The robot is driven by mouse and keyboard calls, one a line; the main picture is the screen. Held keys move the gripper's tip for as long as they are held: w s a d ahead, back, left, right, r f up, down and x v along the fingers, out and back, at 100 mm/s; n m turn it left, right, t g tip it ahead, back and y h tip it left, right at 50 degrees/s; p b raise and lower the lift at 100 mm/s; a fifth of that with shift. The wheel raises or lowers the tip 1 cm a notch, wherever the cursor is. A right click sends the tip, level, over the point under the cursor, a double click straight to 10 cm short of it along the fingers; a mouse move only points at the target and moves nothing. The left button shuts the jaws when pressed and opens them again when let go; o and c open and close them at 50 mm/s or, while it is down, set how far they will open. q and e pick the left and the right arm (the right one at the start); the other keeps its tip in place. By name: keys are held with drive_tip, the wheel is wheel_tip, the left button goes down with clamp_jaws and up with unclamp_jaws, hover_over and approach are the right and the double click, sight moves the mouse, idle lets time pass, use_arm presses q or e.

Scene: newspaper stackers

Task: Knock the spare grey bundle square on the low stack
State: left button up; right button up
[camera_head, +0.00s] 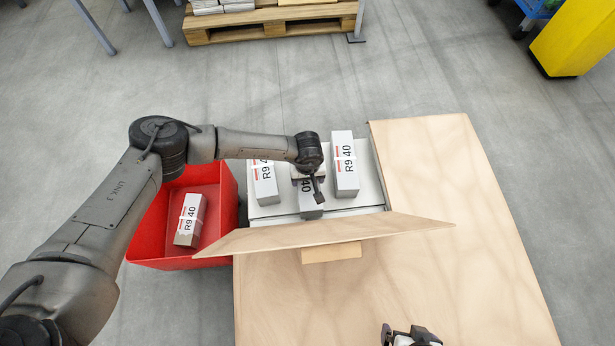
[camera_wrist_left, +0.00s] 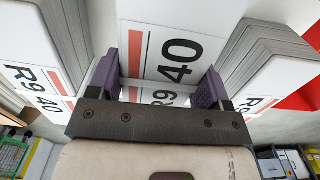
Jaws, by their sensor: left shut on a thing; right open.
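My left gripper (camera_head: 312,180) is shut on a grey-sided bundle (camera_head: 311,210) with a white printed top, between two other bundles on the pale platform (camera_head: 374,192). In the left wrist view its purple fingers (camera_wrist_left: 172,80) stand either side of the printed white bundle. The left-hand bundle (camera_head: 264,185) and right-hand bundle (camera_head: 345,165) are marked R9 40 and stand apart from the held one. The arm hides part of the held bundle, and I cannot tell whether it touches what lies under it. My right gripper (camera_head: 408,337) is open and empty at the bottom edge, partly cut off.
A red bin (camera_head: 160,225) at the left holds another bundle (camera_head: 190,220). A slanted wooden board (camera_head: 340,232) rises along the platform's near side. The wooden tabletop (camera_head: 450,200) is clear at the right. A pallet (camera_head: 270,27) and yellow cabinet (camera_head: 575,40) stand farther back.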

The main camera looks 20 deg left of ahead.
use_arm(q)
drive_tip(key=shift+w+r+p, duration=0.1)
drive_tip(key=shift+r+p, duration=1.15)
drive_tip(key=shift+r, duration=0.65)
use_arm(e)
drive_tip(key=shift+r, duration=1.45)
use_arm(q)
drive_tip(key=shift+r+p, duration=0.7)
drive_tip(key=shift+r, duration=0.25)
use_arm(e)
drive_tip(key=shift+d+r, duration=0.1)
drive_tip(key=shift+r, duration=0.55)
